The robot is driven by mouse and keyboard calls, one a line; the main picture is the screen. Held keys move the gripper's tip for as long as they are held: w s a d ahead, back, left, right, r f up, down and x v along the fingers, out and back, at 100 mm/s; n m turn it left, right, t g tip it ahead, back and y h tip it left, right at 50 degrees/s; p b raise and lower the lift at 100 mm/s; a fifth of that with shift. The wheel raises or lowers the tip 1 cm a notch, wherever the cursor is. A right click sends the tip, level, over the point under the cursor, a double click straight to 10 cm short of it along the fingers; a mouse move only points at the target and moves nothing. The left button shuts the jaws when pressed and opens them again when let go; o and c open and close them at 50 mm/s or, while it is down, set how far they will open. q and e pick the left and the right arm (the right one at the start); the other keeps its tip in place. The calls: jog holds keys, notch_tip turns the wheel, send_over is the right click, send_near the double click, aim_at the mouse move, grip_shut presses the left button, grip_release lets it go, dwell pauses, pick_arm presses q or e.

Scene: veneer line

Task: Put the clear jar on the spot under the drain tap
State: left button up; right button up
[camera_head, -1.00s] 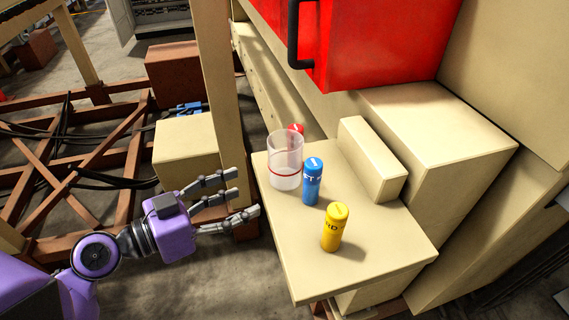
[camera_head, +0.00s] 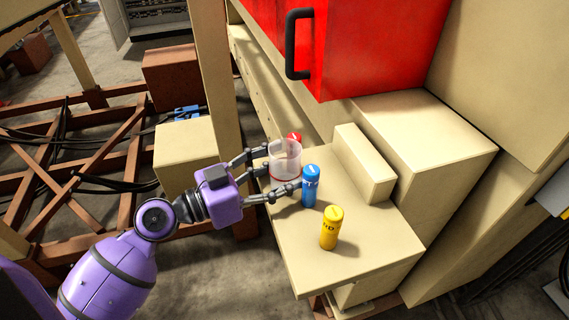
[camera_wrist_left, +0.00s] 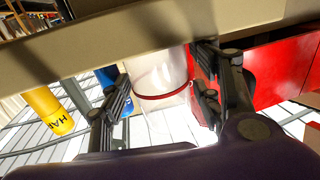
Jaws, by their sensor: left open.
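The clear jar (camera_head: 285,158), with a red ring around it, stands upright on the small cream table (camera_head: 330,278). My left gripper (camera_head: 283,168) is open, with its fingers on either side of the jar. In the left wrist view the jar (camera_wrist_left: 160,72) shows between the two spread fingers; I cannot tell whether either touches it. I cannot make out a drain tap or a marked spot. My right gripper is not in view.
A yellow cylinder (camera_head: 331,228) stands nearer the table's front. A red-topped cylinder (camera_head: 295,137) is partly hidden behind the jar. A cream block (camera_head: 364,165) edges the table's right side. A red cabinet (camera_head: 380,50) with a black handle hangs above. The table's front is clear.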

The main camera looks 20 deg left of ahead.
pick_arm(q)
jog(key=c, duration=1.1)
